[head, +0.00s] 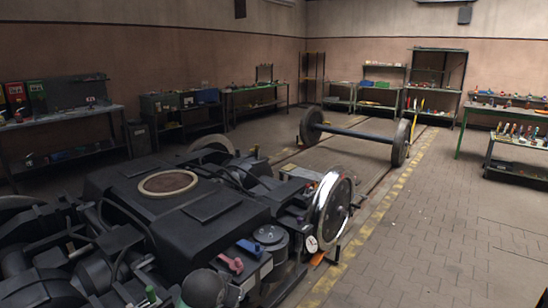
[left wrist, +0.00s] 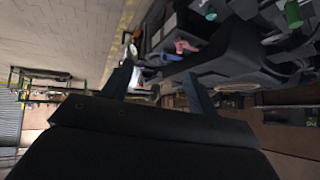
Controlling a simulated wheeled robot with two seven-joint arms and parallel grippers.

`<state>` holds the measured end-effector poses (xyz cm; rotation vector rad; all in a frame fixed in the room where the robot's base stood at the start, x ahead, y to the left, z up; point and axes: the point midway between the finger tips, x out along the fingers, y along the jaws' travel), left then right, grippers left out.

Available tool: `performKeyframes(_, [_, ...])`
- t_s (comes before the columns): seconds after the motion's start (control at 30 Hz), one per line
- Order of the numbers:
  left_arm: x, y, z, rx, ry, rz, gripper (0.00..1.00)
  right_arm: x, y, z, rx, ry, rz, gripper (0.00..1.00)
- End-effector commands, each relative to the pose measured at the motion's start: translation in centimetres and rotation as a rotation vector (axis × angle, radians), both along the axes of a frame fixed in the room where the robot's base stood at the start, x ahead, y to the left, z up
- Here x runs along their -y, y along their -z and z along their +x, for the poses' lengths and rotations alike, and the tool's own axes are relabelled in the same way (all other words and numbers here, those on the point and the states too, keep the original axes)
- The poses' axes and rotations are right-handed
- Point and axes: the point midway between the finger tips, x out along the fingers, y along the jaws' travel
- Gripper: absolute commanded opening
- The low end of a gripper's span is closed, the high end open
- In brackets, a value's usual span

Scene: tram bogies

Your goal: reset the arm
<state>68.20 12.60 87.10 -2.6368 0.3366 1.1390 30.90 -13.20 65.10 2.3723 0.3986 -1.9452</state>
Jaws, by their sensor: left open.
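My left gripper (left wrist: 158,78) shows in the left wrist view, with its two dark fingers spread apart and nothing between them. Beyond the fingers is the dark tram bogie (left wrist: 240,50), turned sideways in that view; I cannot tell the exact distance. The bogie (head: 200,215) fills the lower left of the head view. A pink part (head: 230,263) and a blue part (head: 249,247) lie on its near right side. The same pink part (left wrist: 186,46) also shows in the left wrist view. Neither gripper shows in the head view.
A shiny wheel (head: 331,210) stands at the bogie's right side. A loose wheelset (head: 355,134) stands farther back near the yellow floor line (head: 385,190). Benches and shelves with tools line the walls, including a green-legged table (head: 500,108). The brick floor (head: 440,230) at right is clear.

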Motion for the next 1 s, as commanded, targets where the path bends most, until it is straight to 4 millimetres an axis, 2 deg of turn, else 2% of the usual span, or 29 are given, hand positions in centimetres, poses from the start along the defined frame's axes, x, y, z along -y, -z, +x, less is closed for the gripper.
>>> performKeyframes(0.03, [-0.1,0.6,-1.8,-0.009,-0.005,-0.011,0.59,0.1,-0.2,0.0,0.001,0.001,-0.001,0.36])
performKeyframes(0.1, [-0.3,1.4,-4.1,-0.023,-0.011,-0.023,0.59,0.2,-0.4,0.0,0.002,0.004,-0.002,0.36])
performKeyframes(0.47, [-1.3,6.3,-15.0,-0.137,-0.048,-0.077,0.59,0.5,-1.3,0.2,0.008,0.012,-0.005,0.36])
performKeyframes(0.77, [-1.6,12.6,-24.1,-0.313,-0.079,-0.1,0.59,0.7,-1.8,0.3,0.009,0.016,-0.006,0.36])
performKeyframes(1.0, [-1.4,17.3,-31.9,-0.468,-0.095,-0.107,0.59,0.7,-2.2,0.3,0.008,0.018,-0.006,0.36])
